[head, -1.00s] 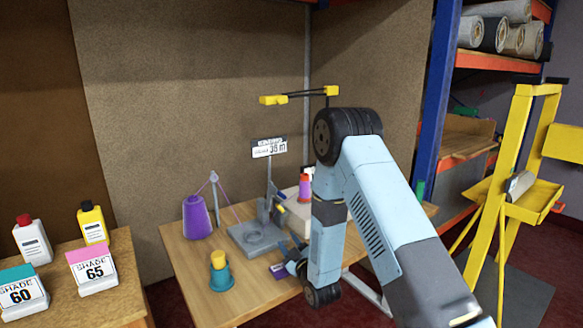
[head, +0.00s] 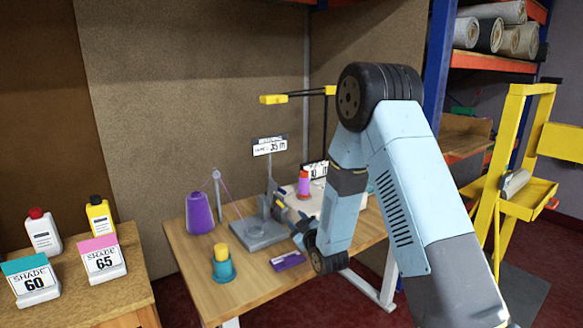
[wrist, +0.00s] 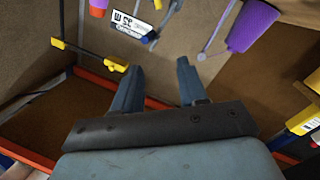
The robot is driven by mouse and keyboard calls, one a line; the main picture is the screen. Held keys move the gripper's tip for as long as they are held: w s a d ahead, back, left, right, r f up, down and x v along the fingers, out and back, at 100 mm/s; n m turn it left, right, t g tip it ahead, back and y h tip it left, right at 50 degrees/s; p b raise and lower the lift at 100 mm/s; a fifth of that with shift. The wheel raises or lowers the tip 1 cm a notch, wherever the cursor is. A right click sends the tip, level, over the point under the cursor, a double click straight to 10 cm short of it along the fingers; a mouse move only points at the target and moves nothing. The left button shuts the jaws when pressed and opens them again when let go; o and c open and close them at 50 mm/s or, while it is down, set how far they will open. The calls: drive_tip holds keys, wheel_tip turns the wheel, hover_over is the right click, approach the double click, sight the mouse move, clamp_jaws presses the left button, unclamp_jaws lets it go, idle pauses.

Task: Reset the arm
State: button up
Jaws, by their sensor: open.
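My arm rises in front of the wooden table in the head view, bent at a dark elbow joint, with its forearm pointing down. My gripper (head: 298,232) is partly hidden by my own wrist, just above the table beside the grey stand. In the wrist view my gripper (wrist: 157,85) shows two blue-grey fingers spread apart with nothing between them. The wrist picture appears upside down, with the purple cone (wrist: 250,26) at the top right and the length sign (wrist: 130,25) at the top.
The table (head: 205,290) holds a purple cone (head: 199,213), a grey stand (head: 258,236), a teal pot with a yellow top (head: 222,265), a purple item (head: 288,261) and a purple-and-orange spool (head: 303,184). Shade bottles stand on the left bench (head: 115,304). A yellow frame (head: 490,190) stands right.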

drive_tip(key=s+d+r+m+g+h, duration=0.25)
drive_tip(key=s+d+r, duration=0.25)
drive_tip(key=d+r, duration=0.3)
drive_tip(key=s+d+r+m+g+h, duration=0.25)
drive_tip(key=s+d+r, duration=0.3)
drive_tip(key=r, duration=0.45)
drive_tip(key=s+d+r+m+g, duration=0.2)
drive_tip(key=s, duration=0.8)
drive_tip(key=s+d+r+m+g+h, duration=0.1)
drive_tip(key=s+d+r+m+g, duration=0.1)
drive_tip(key=s, duration=0.8)
drive_tip(key=s+d+r+m+g+h, duration=0.1)
drive_tip(key=s+d, duration=0.3)
drive_tip(key=s, duration=0.5)
drive_tip(key=shift+s+r+m+g, duration=0.4)
drive_tip(key=shift+r+m, duration=0.2)
